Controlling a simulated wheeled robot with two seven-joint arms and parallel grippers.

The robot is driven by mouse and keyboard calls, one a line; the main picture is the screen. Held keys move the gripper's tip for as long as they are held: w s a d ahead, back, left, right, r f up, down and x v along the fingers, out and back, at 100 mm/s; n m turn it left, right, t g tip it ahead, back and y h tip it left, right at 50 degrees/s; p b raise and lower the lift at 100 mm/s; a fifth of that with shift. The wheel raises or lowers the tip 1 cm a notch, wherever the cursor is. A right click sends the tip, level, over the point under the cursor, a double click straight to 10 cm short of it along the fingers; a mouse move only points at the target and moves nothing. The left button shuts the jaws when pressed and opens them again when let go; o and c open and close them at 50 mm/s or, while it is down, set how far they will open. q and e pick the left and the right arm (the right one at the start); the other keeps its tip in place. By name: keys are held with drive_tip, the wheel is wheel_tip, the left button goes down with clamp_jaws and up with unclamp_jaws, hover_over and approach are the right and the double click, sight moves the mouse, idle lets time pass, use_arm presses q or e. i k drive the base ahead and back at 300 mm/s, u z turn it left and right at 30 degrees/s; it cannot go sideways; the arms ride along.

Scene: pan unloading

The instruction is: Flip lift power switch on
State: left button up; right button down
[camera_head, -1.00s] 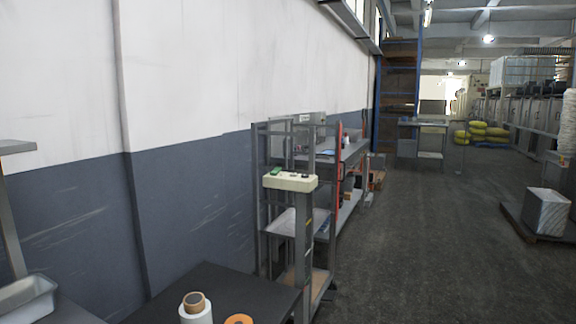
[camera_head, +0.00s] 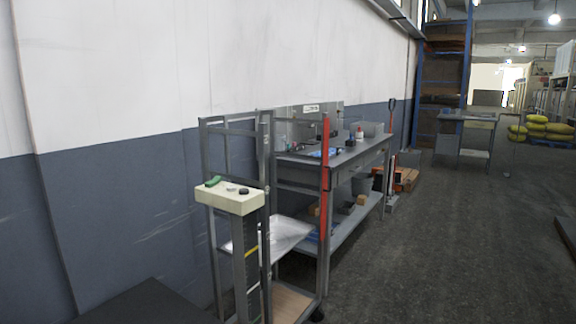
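A cream control box (camera_head: 230,199) sits on top of a grey post (camera_head: 247,268) at the front of a metal lift frame (camera_head: 264,140). On the box's top are a green switch (camera_head: 212,182) at the left, and a pale button (camera_head: 231,188) and a dark button (camera_head: 244,191) to its right. The picture is too coarse to tell the switch's position. A grey lift platform (camera_head: 285,236) hangs inside the frame behind the post. Neither of my grippers is in view.
A dark table (camera_head: 146,306) lies at the bottom left. A grey workbench (camera_head: 362,153) with tools stands behind the lift along the wall. The dark floor (camera_head: 440,240) to the right is mostly clear. Yellow sacks (camera_head: 540,128) lie far right.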

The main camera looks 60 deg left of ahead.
sight(217, 179)
drive_tip(key=u, duration=0.55)
drive_tip(key=i, duration=1.4)
drive_tip(key=u, duration=1.65)
drive_tip(key=i, duration=0.5)
drive_tip(key=u, duration=0.4)
